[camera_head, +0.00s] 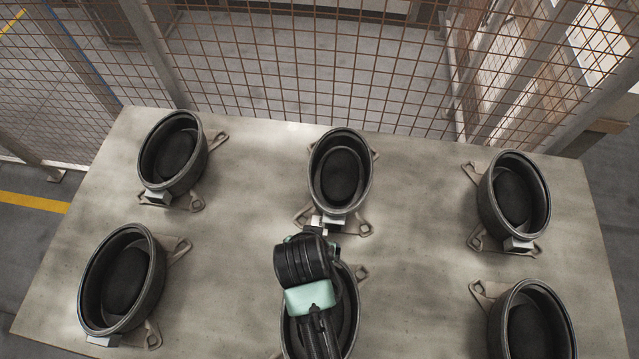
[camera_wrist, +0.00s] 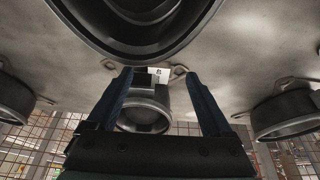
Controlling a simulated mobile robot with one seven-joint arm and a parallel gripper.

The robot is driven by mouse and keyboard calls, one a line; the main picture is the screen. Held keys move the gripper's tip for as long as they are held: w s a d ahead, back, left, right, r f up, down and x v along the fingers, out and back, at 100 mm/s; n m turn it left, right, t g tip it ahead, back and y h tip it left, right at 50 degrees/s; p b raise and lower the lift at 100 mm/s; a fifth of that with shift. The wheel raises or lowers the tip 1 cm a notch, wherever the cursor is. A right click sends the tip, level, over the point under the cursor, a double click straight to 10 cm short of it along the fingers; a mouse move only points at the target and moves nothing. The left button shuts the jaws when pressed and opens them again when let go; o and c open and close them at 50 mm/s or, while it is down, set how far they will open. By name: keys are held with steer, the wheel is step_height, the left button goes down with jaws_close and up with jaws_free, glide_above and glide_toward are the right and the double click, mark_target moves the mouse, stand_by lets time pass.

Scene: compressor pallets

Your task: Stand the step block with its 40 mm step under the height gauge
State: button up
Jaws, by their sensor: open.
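I cannot make out a step block or a height gauge for certain in either view. My gripper (camera_wrist: 155,75) is open in the wrist view, its two dark fingers spread apart. A small pale piece (camera_wrist: 153,72) shows between the fingertips, close to the back middle compressor (camera_wrist: 146,117); I cannot tell what it is or how far beyond the fingers. In the head view a pale piece (camera_head: 327,221) shows at the front foot of that compressor (camera_head: 340,178), just beyond my arm. My arm hides most of the gripper there.
A grey table (camera_head: 245,200) carries several dark round compressors on brown bracket feet, such as the back left one (camera_head: 173,155) and the back right one (camera_head: 514,195). One stands partly under my arm. Bare tabletop lies between them. A wire mesh fence (camera_head: 330,70) stands behind.

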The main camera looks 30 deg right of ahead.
steer(key=shift+p+x, duration=0.4)
steer(key=shift+x, duration=3.75)
steer(key=shift+c, duration=0.2)
jaws_close()
